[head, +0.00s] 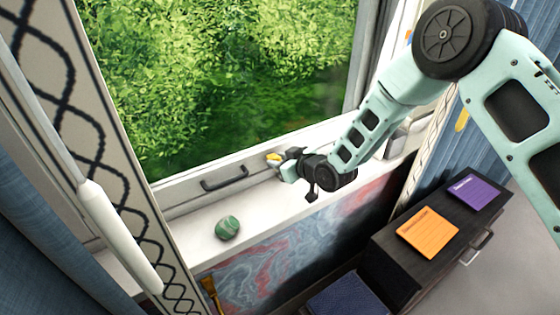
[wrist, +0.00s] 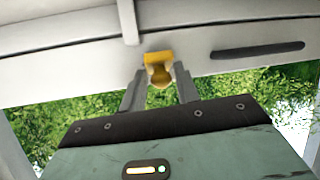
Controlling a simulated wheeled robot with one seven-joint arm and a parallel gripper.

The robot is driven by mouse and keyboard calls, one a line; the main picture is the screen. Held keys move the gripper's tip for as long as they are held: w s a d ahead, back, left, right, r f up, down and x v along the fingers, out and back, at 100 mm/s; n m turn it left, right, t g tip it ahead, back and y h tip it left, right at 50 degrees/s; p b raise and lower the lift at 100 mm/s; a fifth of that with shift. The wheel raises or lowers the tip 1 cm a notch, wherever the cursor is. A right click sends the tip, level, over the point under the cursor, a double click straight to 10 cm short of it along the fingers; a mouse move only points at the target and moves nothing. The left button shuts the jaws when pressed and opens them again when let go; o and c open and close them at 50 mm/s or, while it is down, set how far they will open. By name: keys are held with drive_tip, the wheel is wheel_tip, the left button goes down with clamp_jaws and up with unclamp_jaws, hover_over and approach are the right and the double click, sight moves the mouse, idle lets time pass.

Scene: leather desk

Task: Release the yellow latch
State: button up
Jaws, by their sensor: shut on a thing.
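The yellow latch (head: 273,158) sits on the lower frame of the window, to the right of a dark handle. In the wrist view the latch (wrist: 159,66) shows between the two grey fingers of my gripper (wrist: 160,80). The fingers are shut on its lower part. In the head view my gripper (head: 284,166) reaches to the latch from the right, and its wrist covers part of the frame. The exact contact of the fingertips is too small to see there.
A dark handle (head: 225,178) is on the window frame left of the latch. A green stone (head: 228,228) lies on the white sill (head: 195,250). An orange pad (head: 428,232) and a purple pad (head: 476,191) lie on a dark cabinet at the right.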

drive_tip(key=shift+w+a+r+g+h+p, duration=0.15)
drive_tip(key=shift+r+g+h+p, duration=0.1)
drive_tip(key=shift+r+g+h, duration=0.2)
drive_tip(key=shift+w+a+r+g+h+p, duration=0.1)
drive_tip(key=shift+r+g+h+p, duration=0.2)
drive_tip(key=shift+g, duration=0.25)
drive_tip(key=shift+a+g+h, duration=0.1)
drive_tip(key=shift+g+h, duration=0.45)
drive_tip(key=shift+g, duration=0.15)
drive_tip(key=o, duration=0.7)
drive_tip(key=shift+w, duration=0.1)
drive_tip(key=shift+r, duration=0.1)
drive_tip(key=b+v, duration=0.3)
drive_tip(key=v, duration=1.4)
drive_tip(key=shift+s, duration=0.2)
